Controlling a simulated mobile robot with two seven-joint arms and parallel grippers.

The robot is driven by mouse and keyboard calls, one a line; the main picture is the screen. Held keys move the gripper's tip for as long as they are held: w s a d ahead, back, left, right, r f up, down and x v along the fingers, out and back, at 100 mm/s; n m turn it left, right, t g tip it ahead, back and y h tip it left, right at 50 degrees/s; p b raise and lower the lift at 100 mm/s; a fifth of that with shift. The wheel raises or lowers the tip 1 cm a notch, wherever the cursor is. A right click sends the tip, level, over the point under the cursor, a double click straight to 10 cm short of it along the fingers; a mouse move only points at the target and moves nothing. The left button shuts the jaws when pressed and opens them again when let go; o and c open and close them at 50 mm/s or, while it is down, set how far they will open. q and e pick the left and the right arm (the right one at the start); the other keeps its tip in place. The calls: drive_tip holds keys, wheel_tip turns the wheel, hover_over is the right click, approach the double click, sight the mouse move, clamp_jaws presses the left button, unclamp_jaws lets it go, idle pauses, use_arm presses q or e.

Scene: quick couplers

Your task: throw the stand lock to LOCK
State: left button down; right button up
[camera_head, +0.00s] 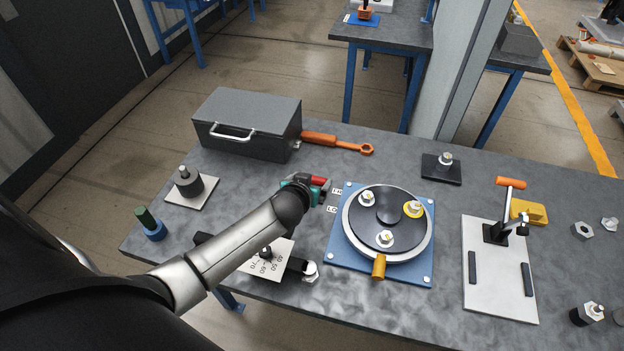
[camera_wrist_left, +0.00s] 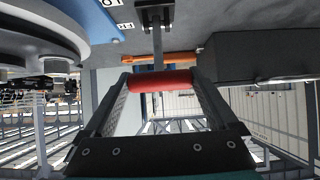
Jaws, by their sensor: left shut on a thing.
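The stand lock is a lever with a red grip (camera_head: 319,181), at the left side of the blue stand plate (camera_head: 337,250). My left gripper (camera_head: 314,187) is shut on the red grip. In the left wrist view the red grip (camera_wrist_left: 160,80) lies crosswise between both fingers, with its grey rod (camera_wrist_left: 157,45) running to a dark base (camera_wrist_left: 154,14). Small white labels (camera_head: 332,209) lie beside the lever; one begins with "LO", and the gripper partly hides them. The stand carries a round turntable (camera_head: 388,207) with several couplers. My right gripper is out of view.
A grey toolbox (camera_head: 247,124) and an orange wrench (camera_head: 335,143) lie behind the gripper. A white plate with an orange-handled toggle clamp (camera_head: 510,183) stands right of the stand. A white number card (camera_head: 268,262) lies below my left arm.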

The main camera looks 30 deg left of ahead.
use_arm(q)
drive_tip(key=shift+s+d+f, duration=0.15)
drive_tip(key=shift+s+f, duration=0.35)
drive_tip(key=shift+s, duration=0.15)
drive_tip(key=shift+s+d+f, duration=0.15)
drive_tip(key=shift+s+f, duration=0.3)
drive_tip(key=shift+s, duration=0.15)
drive_tip(key=shift+s+f, duration=0.1)
unclamp_jaws()
drive_tip(key=shift+r, duration=0.25)
